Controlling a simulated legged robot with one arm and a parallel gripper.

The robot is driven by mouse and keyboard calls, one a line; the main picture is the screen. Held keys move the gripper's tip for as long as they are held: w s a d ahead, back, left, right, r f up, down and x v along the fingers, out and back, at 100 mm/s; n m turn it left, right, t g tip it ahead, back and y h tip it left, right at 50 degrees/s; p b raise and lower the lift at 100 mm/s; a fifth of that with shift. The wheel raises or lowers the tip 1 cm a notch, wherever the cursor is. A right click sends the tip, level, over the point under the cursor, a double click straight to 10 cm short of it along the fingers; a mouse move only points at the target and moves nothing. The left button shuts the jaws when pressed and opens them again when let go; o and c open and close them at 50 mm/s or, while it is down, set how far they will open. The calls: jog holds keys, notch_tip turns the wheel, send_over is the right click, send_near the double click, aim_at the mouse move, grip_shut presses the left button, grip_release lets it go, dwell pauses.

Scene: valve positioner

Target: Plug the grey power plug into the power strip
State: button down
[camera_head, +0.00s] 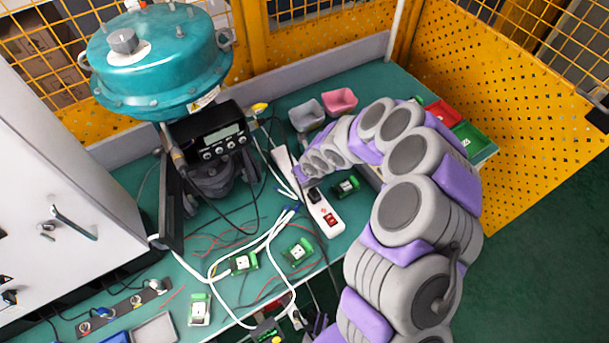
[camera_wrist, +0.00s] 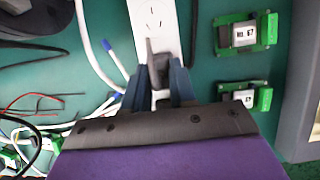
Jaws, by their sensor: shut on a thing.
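The white power strip (camera_head: 322,210) lies on the green bench and runs diagonally, with a red switch at its near end. Part of it is hidden by my gripper (camera_head: 299,174). In the wrist view the strip (camera_wrist: 153,12) shows socket holes at the top. There my gripper (camera_wrist: 159,80) is shut on the grey plug (camera_wrist: 155,58), a dark grey body between the two fingers. The plug overlaps the strip in the picture. I cannot tell whether its pins touch the socket. In the head view the plug is hidden.
Small green modules (camera_head: 299,252) and loose white cables (camera_head: 255,246) lie near the strip. The teal valve actuator (camera_head: 160,60) stands to the left. Grey (camera_head: 306,116) and pink (camera_head: 340,101) bins sit behind. Two green modules (camera_wrist: 246,33) lie right of the strip.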

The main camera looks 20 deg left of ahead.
jog(key=shift+s+f, duration=0.15)
jog(key=shift+f, duration=0.05)
jog(key=c, duration=1.2)
grip_release()
jog(key=shift+c, duration=0.2)
jog(key=o, duration=0.7)
jog(key=shift+r, duration=0.1)
jog(key=shift+p+v, duration=1.35)
jog(key=shift+v, duration=2.15)
